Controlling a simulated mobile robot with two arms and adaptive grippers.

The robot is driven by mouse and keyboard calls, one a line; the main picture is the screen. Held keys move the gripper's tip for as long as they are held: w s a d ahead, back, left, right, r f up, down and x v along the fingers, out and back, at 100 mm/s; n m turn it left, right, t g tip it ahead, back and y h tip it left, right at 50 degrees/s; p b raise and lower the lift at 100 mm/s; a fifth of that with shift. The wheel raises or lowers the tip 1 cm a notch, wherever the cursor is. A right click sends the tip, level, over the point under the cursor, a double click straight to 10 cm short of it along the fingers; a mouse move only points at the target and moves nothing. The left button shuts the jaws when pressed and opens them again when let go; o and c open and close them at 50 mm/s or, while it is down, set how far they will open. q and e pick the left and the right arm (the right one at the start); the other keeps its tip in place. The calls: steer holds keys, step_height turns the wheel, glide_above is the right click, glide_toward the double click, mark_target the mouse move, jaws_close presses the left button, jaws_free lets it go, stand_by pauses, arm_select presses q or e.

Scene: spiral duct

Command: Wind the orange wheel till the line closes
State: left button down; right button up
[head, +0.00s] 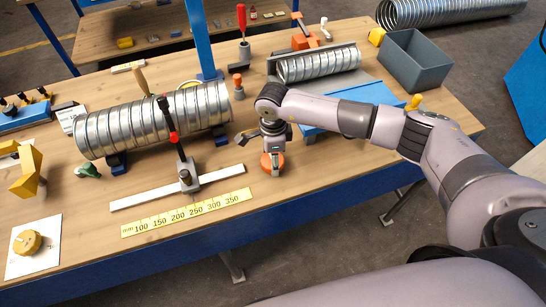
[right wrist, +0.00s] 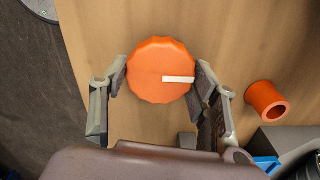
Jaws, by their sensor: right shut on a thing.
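The orange wheel (head: 266,163) is at the front of the wooden bench, under my right gripper (head: 272,150). In the right wrist view the wheel (right wrist: 155,65) is a faceted disc with a white mark running from near its middle to its right rim. The fingers of my right gripper (right wrist: 162,74) are closed on its two sides. In the head view the gripper and wrist hide part of the wheel. No line that closes can be made out. My left gripper is not in view.
A long spiral duct (head: 150,122) lies on blue supports to the left. An orange tube (right wrist: 266,100) stands close by. A grey bin (head: 415,62) stands at the back right.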

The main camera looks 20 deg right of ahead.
steer(key=shift+f+m+b, duration=0.15)
steer(key=shift+m+b, duration=0.85)
steer(key=shift+m, duration=0.2)
steer(key=m+b, duration=0.1)
steer(key=m, duration=0.1)
steer(key=shift+m+b, duration=0.3)
steer(key=shift+b, duration=0.1)
steer(key=m+b, duration=0.2)
steer(key=m, duration=0.1)
steer(key=shift+m, duration=0.3)
steer(key=m+b, duration=0.2)
steer(key=m, duration=0.1)
steer(key=shift+m, duration=0.3)
steer(key=m+b, duration=0.2)
steer(key=m, duration=0.4)
steer(key=shift+a+b, duration=0.1)
steer(key=shift+b, duration=0.3)
steer(key=m+b, duration=0.1)
steer(key=m, duration=0.2)
steer(key=shift+m, duration=0.4)
steer(key=shift+a+m, duration=0.1)
steer(key=shift+m, duration=1.3)
